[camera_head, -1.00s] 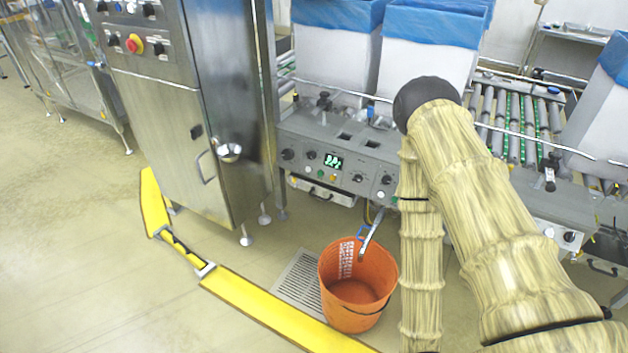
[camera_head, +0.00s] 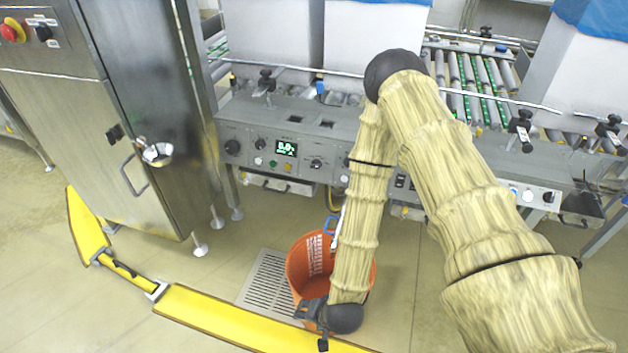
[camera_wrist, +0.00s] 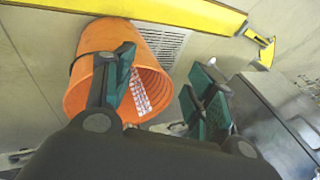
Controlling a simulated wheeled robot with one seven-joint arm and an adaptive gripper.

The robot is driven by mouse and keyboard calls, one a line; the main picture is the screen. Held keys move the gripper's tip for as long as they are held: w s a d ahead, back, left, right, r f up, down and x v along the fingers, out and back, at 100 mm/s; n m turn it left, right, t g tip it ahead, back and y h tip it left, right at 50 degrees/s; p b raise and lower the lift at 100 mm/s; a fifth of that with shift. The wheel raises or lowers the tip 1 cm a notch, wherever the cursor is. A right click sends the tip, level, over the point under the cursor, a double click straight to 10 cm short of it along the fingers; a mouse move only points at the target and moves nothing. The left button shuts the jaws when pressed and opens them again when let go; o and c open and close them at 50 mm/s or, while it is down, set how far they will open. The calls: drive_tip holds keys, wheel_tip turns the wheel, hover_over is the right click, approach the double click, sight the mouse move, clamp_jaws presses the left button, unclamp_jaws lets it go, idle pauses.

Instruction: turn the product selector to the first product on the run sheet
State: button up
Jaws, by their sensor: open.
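Black knobs sit on this panel, one at the left (camera_head: 232,147) and one right of the display (camera_head: 316,164). Another black knob (camera_head: 43,33) is on the steel cabinet. Labels are too small to read, so I cannot tell which knob is the product selector. I see no run sheet.
The orange bucket (camera_head: 306,262) stands by a floor drain grate (camera_head: 264,283), partly behind my arm. A yellow floor barrier (camera_head: 215,318) crosses in front. The steel cabinet (camera_head: 140,140) stands left. Pale boxes (camera_head: 372,40) and a roller conveyor (camera_head: 470,85) are behind the panel.

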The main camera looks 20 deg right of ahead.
drive_tip(key=w+a+f+m+t+b, duration=0.1)
drive_tip(key=w+a+m+t+b, duration=0.2)
drive_tip(key=w, duration=0.4)
drive_tip(key=w+a+f+m+t+b, duration=0.1)
drive_tip(key=w+a+f+m+b, duration=0.1)
drive_tip(key=w+m+b, duration=0.35)
drive_tip(key=m+t+h+b, duration=0.7)
drive_tip(key=m+h+b, duration=0.4)
drive_tip(key=m+b, duration=0.95)
approach(315, 166)
drive_tip(key=shift+m, duration=0.9)
drive_tip(key=b+x, duration=0.1)
drive_tip(key=x, duration=0.7)
drive_tip(key=shift+w+d, duration=0.1)
drive_tip(key=shift+w, duration=0.15)
drive_tip(key=c, duration=1)
